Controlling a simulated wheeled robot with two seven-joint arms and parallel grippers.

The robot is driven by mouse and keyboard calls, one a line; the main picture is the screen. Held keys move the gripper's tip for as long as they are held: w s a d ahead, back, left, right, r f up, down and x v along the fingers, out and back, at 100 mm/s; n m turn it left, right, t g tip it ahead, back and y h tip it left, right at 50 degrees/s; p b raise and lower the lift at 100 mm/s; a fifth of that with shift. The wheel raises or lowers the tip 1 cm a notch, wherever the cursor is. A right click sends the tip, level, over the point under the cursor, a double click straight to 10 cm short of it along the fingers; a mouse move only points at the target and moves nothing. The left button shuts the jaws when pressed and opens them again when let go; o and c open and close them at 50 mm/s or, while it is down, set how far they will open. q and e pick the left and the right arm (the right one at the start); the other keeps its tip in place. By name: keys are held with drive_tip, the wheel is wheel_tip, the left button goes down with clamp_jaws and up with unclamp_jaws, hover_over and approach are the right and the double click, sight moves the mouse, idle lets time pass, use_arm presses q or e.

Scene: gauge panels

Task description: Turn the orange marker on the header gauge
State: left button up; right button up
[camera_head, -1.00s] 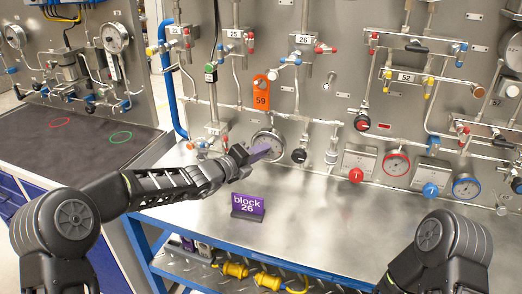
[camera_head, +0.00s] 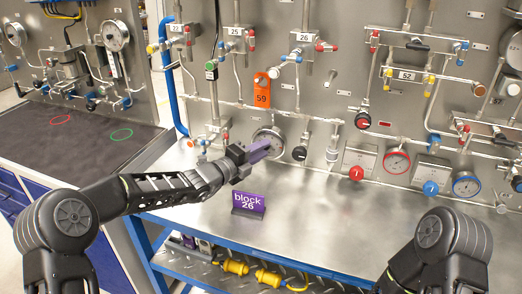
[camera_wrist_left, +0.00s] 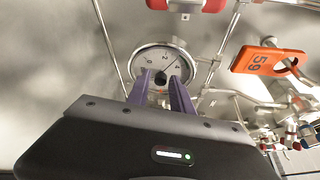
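The round pressure gauge, seemingly the header gauge, (camera_head: 268,134) has a pale face and is mounted low on the steel panel. In the left wrist view the gauge (camera_wrist_left: 161,57) shows the numerals 0, 2 and 4 and a dark hub. My left gripper (camera_head: 265,147) has purple fingers pointing at the gauge. In the left wrist view the gripper (camera_wrist_left: 160,80) is open, with a gap in front of the hub. I cannot tell whether the fingers touch the gauge. My right gripper is out of view.
An orange tag marked 59 (camera_head: 262,90) hangs just above the gauge. A purple "block 26" sign (camera_head: 248,204) stands on the steel bench (camera_head: 325,230). Pipes, valves and a black knob (camera_head: 299,153) are close right of the gauge. The bench's middle is clear.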

use_arm(q)
drive_tip(key=shift+o, duration=1.1)
drive_tip(key=b+v, duration=0.1)
drive_tip(key=v, duration=0.6)
drive_tip(key=shift+s+a+b, duration=0.25)
drive_tip(key=shift+s+b, duration=0.05)
drive_tip(key=shift+b, duration=0.1)
drive_tip(key=shift+f, duration=0.1)
